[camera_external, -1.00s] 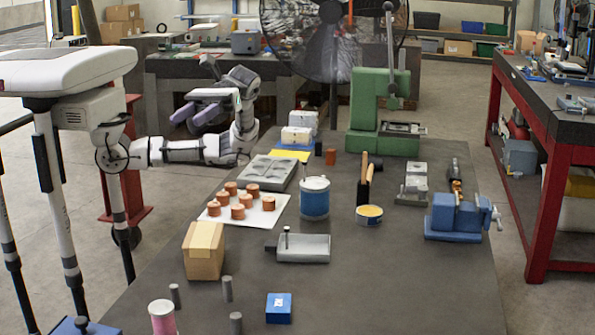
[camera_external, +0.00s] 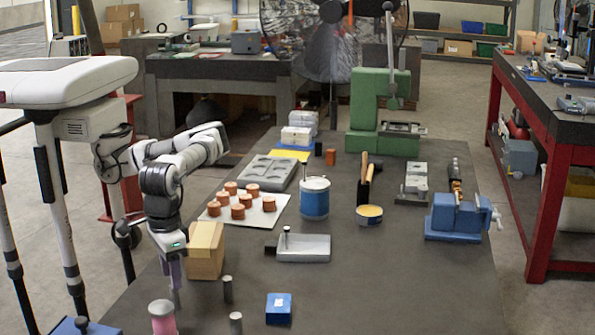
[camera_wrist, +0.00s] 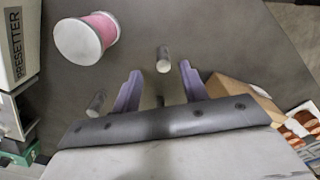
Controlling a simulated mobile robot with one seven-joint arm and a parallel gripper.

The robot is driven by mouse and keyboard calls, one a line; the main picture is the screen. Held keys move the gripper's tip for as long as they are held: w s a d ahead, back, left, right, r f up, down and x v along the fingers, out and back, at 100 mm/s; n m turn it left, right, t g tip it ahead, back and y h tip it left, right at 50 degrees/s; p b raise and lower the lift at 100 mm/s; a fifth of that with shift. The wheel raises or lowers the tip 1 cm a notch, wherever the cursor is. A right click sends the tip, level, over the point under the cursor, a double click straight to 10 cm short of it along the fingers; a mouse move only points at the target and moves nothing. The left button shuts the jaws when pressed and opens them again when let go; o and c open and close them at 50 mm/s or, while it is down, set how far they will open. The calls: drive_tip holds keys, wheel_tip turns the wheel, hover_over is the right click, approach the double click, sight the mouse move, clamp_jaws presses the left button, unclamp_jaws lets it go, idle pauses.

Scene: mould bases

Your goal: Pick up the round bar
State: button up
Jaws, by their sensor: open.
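Several short grey round bars stand upright on the dark table. One bar (camera_external: 176,298) is directly below my gripper (camera_external: 172,283) at the table's near left. In the wrist view this bar (camera_wrist: 163,60) shows between the tips of my open gripper (camera_wrist: 160,70), with free space on both sides. The purple fingers point down and hold nothing. A second bar (camera_external: 227,289) and a third bar (camera_external: 236,323) stand to the right. Whether the fingertips overlap the bar's height is unclear.
A pink spool (camera_external: 162,318) stands close in front of the bar, and a cardboard box (camera_external: 204,252) just behind my gripper. A small blue box (camera_external: 279,307) lies to the right. A tray of copper-coloured pieces (camera_external: 268,217) is farther back. The table's right front is clear.

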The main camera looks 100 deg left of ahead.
sight(177, 306)
drive_tip(key=shift+a+f+p, duration=0.15)
drive_tip(key=shift+f+p, duration=0.35)
drive_tip(key=shift+f, duration=1.15)
drive_tip(key=shift+a+f+p, duration=0.15)
drive_tip(key=shift+f+p, duration=0.3)
drive_tip(key=shift+f, duration=1.2)
clamp_jaws()
